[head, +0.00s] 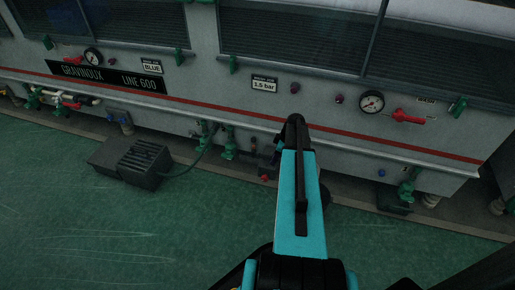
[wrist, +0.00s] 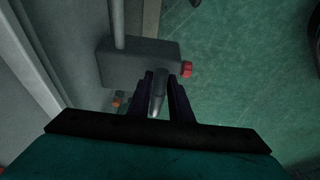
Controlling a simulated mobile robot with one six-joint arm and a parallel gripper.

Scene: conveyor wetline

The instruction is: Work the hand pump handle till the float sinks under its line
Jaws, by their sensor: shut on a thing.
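In the wrist view, the fingers of my gripper (wrist: 163,82) are closed on a short grey metal handle (wrist: 157,103), one finger on each side. The handle lies in front of a dark grey block (wrist: 135,60), which looks like the hand pump's body. A thin upright rod (wrist: 118,25) rises from the block, and a red knob (wrist: 186,69) sits at its right end. In the head view my arm hides the gripper and most of the pump; a small red part (head: 265,178) shows beside it. I cannot make out the float or its line.
The long grey machine (head: 205,100) runs across the back, with a red stripe, gauges (head: 371,102) and green valves (head: 230,148). A black slotted box (head: 145,160) with a hose stands on the floor at left. The green floor (head: 110,235) in front is clear.

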